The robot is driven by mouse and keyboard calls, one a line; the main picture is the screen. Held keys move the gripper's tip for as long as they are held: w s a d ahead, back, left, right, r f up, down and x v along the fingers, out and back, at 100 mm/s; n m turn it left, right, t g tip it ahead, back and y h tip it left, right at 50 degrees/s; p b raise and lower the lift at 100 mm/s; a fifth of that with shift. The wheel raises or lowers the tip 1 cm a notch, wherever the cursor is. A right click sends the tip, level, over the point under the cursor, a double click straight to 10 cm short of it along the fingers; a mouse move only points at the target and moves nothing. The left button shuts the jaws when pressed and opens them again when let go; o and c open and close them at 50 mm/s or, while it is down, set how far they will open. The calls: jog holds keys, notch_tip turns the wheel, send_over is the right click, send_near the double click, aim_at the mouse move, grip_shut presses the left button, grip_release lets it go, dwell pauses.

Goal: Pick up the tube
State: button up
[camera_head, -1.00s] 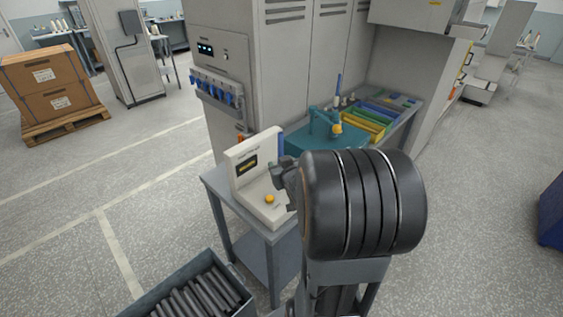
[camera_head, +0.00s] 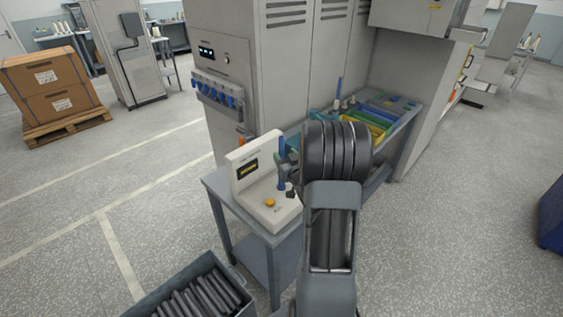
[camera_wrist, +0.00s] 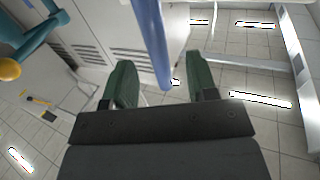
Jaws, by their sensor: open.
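The blue tube (camera_head: 282,150) stands upright at the right side of the white tester (camera_head: 243,170), which has a dark display and a yellow button. My gripper (camera_head: 289,180) is at the tube, partly hidden behind my own dark wrist. In the wrist view the tube (camera_wrist: 151,35) runs down from the top edge between the two green fingers of my gripper (camera_wrist: 162,66). The fingers are open and gaps show on both sides of the tube. Its lower part is hidden in the head view.
The tester stands on a grey table (camera_head: 222,192) against tall grey cabinets (camera_head: 285,70). Coloured bins (camera_head: 372,128) lie farther back. A crate (camera_head: 160,294) of dark rods stands at the lower left. A teal fixture (camera_wrist: 30,35) shows at the left of the wrist view.

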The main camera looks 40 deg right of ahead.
jog(key=shift+p+x, duration=1.15)
jog(key=shift+x, duration=1.65)
jog(key=shift+f, duration=0.1)
grip_shut()
